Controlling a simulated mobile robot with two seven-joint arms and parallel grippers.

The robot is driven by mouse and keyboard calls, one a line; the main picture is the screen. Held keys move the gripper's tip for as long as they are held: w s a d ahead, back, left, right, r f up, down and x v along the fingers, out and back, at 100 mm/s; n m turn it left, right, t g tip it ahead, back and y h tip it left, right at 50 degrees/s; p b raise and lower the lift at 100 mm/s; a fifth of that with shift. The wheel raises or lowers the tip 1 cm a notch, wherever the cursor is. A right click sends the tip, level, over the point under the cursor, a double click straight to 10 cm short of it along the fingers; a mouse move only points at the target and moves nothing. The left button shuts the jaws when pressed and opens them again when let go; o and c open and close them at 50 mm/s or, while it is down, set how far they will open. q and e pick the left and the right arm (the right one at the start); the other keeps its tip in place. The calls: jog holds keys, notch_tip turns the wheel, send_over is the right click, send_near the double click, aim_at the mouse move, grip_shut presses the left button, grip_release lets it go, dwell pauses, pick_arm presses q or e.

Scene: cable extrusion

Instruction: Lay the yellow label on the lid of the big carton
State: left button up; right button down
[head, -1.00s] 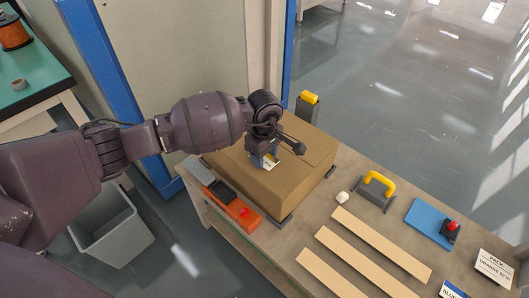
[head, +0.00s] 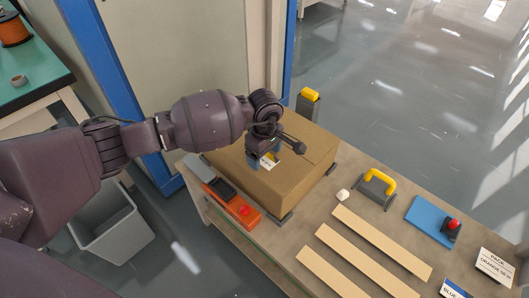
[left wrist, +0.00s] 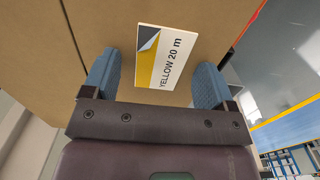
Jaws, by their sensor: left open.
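The yellow label (left wrist: 165,57), a white card with a yellow stripe, a grey corner and the words "YELLOW 20 m", lies on the lid of the big carton (left wrist: 100,25). In the head view the label (head: 268,160) is partly hidden by my left gripper (head: 262,161), which is just above the lid of the closed brown carton (head: 312,150). In the left wrist view the blue fingers of my left gripper (left wrist: 160,82) are apart, with the label lying between and ahead of them, clear of both. My right gripper is out of view.
On the bench are an orange device with a red button (head: 243,209), a yellow-handled tool (head: 378,182), several pale strips (head: 380,242) and a blue plate (head: 428,220). A yellow-topped post (head: 309,100) stands behind the carton. A grey bin (head: 110,232) is on the floor.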

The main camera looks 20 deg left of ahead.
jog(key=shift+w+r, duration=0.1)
pick_arm(q)
jog(key=r+p, duration=0.1)
jog(key=r, duration=0.3)
jog(key=shift+w+r, duration=0.15)
jog(key=shift+w, duration=0.05)
notch_tip(320, 180, up, 6)
jog(key=p, duration=0.1)
jog(key=shift+s+r+p, duration=0.2)
jog(key=shift+r+p, duration=0.05)
jog(key=shift+p, duration=0.05)
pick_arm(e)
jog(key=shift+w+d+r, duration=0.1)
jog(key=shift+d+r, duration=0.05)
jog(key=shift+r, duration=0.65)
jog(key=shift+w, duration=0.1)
